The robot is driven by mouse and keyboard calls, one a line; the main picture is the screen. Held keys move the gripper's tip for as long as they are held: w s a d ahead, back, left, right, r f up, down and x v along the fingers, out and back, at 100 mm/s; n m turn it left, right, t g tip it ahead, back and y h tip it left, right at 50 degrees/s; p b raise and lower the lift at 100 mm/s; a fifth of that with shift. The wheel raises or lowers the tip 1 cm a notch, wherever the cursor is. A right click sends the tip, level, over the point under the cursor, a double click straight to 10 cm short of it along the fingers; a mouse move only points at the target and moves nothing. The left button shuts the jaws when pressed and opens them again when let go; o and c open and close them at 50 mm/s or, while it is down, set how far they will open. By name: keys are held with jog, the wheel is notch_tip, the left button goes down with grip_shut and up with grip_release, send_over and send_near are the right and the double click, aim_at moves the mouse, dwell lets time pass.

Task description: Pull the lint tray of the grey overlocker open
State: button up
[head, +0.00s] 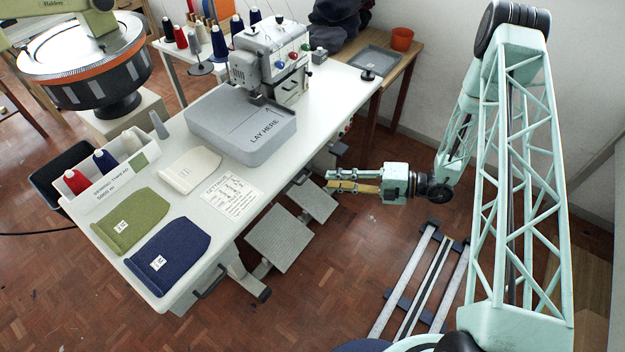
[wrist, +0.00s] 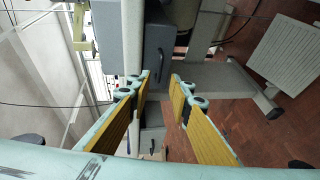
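The grey overlocker (head: 270,60) stands at the back of the white table, behind a raised grey bed marked "LAY HERE" (head: 250,128). My gripper (head: 330,181) is beyond the table's front edge, at the right, pointing left towards it. Its two yellow-padded fingers are apart and empty; they show in the wrist view too (wrist: 160,82). In the wrist view, a grey drawer front (wrist: 158,45) with a black handle sits below the tabletop, past the fingertips. A second small grey front (wrist: 152,136) with a dark handle shows between the fingers. I cannot tell which is the lint tray.
Black handles (head: 210,284) show under the table's front edge. Grey pedals (head: 281,237) stand on the floor below. Green (head: 124,219) and navy (head: 168,252) fabric pieces lie on the table. The floor around my gripper is open; floor rails (head: 420,280) run in front.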

aim_at(307, 178)
jog(key=shift+b+x, duration=0.6)
jog(key=shift+x, duration=3.4)
grip_shut()
